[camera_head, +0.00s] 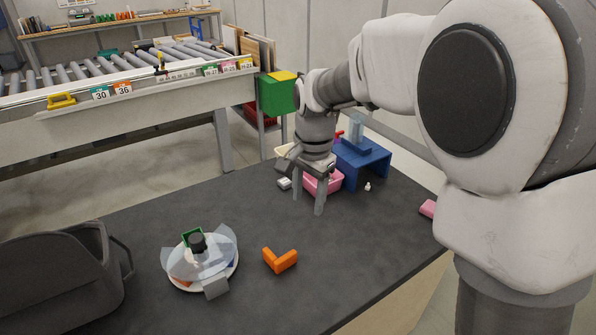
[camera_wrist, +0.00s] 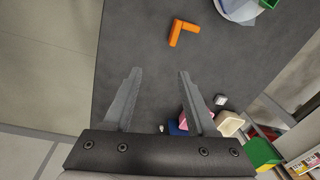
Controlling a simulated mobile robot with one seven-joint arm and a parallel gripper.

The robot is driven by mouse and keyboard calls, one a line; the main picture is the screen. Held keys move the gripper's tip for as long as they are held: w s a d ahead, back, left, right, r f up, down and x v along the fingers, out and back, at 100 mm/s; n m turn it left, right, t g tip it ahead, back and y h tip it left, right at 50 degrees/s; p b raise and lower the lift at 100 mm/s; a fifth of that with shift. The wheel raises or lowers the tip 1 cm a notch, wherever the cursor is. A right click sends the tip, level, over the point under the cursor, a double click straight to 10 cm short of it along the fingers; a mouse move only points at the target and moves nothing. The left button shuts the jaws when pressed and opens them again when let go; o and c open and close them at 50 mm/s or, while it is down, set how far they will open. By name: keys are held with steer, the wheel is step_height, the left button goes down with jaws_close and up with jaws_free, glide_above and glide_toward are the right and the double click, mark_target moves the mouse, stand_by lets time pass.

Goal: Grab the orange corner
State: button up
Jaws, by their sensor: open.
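The orange corner (camera_head: 280,260) is a small L-shaped piece lying flat on the dark table (camera_head: 330,285), right of the white round dish. In the wrist view the orange corner (camera_wrist: 182,31) lies near the top, beyond the fingertips and apart from them. My gripper (camera_head: 309,208) is open and empty, pointing down above the table behind the orange corner.
A white dish (camera_head: 232,283) with clear film and a black-topped item stands left of the corner. A grey bin (camera_head: 60,280) is at the far left. A pink bin (camera_head: 333,184) and blue stand (camera_head: 365,165) are behind my gripper. A pink block (camera_head: 428,208) lies by the right edge.

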steer(key=m, duration=0.2)
glide_above(284, 257)
step_height(284, 257, down, 6)
steer(key=f+g, duration=0.1)
steer(key=f, duration=0.1)
steer(key=shift+h, duration=0.3)
step_height(284, 257, down, 16)
steer(key=shift+f, duration=0.15)
jaws_close()
